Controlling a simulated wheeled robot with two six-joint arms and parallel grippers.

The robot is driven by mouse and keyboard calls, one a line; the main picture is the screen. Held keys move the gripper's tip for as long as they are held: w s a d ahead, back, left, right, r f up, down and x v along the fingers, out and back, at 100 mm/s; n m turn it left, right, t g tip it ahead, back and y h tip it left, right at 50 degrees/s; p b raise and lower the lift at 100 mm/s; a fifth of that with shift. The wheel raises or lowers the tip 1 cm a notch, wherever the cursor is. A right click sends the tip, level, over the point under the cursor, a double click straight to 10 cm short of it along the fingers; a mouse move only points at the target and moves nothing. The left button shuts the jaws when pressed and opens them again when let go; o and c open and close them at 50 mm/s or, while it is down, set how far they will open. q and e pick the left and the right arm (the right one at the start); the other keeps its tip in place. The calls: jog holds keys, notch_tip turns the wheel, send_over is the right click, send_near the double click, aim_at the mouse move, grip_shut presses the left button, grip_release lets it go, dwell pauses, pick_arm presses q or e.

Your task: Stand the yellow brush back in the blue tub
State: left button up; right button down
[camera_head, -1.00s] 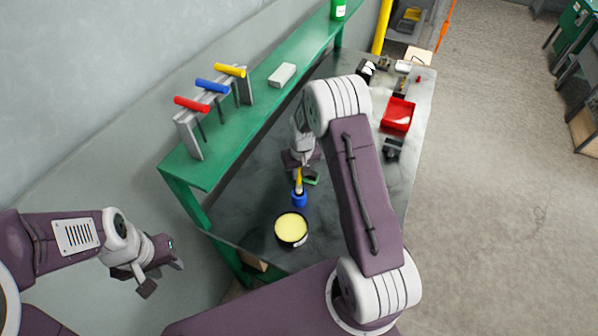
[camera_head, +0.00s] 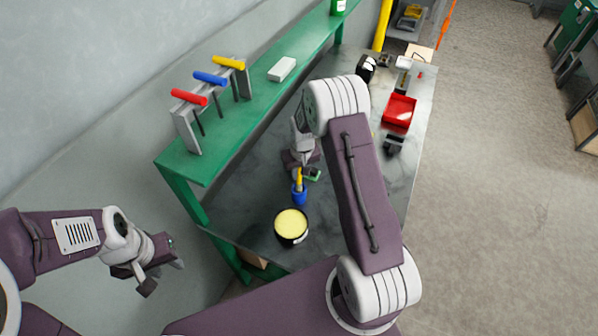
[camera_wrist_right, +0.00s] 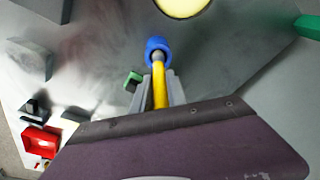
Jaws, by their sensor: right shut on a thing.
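The yellow brush (camera_head: 299,176) is held roughly upright by my right gripper (camera_head: 300,163). In the right wrist view the fingers (camera_wrist_right: 160,88) are shut on its yellow handle (camera_wrist_right: 160,98). The blue tub (camera_head: 299,198) stands on the bench directly below the brush. In the right wrist view the brush's grey collar overlaps the mouth of the blue tub (camera_wrist_right: 151,44). The brush's lower end is hidden, so how deep it sits cannot be told. My left gripper (camera_head: 160,272) hangs at the lower left, off the bench, with its fingers apart and empty.
A black pot with pale yellow contents (camera_head: 291,223) stands close to the tub. A small green block (camera_head: 313,174) lies beside the gripper. A red tray (camera_head: 399,111) is farther right. A green shelf (camera_head: 190,165) with tools runs along the wall. Bench space around the tub's left is bare.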

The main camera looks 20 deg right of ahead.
aim_at(299, 187)
jog(key=shift+f+b, duration=1.4)
jog(key=shift+f, duration=0.6)
jog(key=c, duration=1.2)
grip_release()
jog(key=shift+r, duration=0.1)
jog(key=shift+c, duration=0.2)
jog(key=shift+r, duration=0.4)
notch_tip(299, 187, up, 8)
jog(key=s+b, duration=0.1)
jog(key=b, duration=0.1)
jog(key=shift+s, duration=0.25)
